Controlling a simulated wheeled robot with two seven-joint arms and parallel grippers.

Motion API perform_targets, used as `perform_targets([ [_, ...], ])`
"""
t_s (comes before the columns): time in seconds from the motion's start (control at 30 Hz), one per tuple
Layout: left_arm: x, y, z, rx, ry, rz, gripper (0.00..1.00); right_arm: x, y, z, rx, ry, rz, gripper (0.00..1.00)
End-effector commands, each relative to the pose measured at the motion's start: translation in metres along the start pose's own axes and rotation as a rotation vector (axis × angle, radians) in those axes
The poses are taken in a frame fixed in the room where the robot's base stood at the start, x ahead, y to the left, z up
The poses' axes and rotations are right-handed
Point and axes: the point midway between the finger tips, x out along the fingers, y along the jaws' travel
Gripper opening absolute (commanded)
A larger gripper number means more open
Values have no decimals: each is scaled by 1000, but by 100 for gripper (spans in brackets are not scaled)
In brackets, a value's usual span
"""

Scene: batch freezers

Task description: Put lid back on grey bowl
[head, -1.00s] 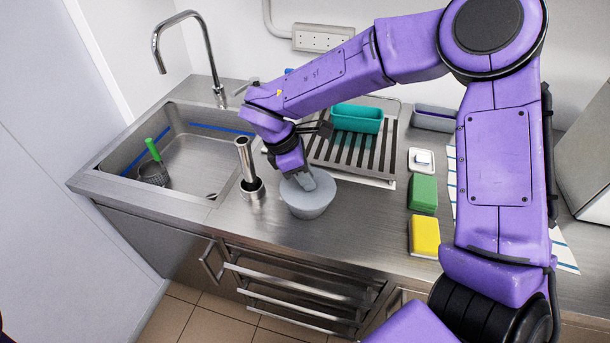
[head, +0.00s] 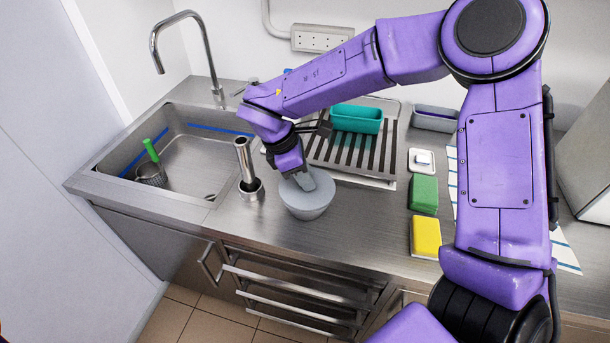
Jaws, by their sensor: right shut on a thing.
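The grey bowl (head: 306,212) stands upright on the steel counter, right of the metal cylinder. A flat grey lid (head: 318,192) shows at the top of the bowl, level with its rim; I cannot tell whether it is fully seated. My right gripper (head: 305,183) points down onto the lid from above and is shut on it, at the lid's middle. The fingertips and the lid's grip are partly hidden by the gripper itself. My left gripper is not in view.
A metal cylinder (head: 244,163) stands close left of the bowl. The sink (head: 200,150) lies further left. Behind are a drain rack (head: 350,155) and a teal tray (head: 357,118). Green (head: 423,194) and yellow sponges (head: 426,236) lie to the right. The counter between bowl and sponges is clear.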

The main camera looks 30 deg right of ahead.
Motion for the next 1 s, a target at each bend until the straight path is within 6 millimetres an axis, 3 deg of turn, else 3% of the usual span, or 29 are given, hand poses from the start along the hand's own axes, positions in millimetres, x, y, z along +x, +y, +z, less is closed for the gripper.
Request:
perform_targets([
  [1.0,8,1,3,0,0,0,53,3,0,-1,0,0,1,0],
])
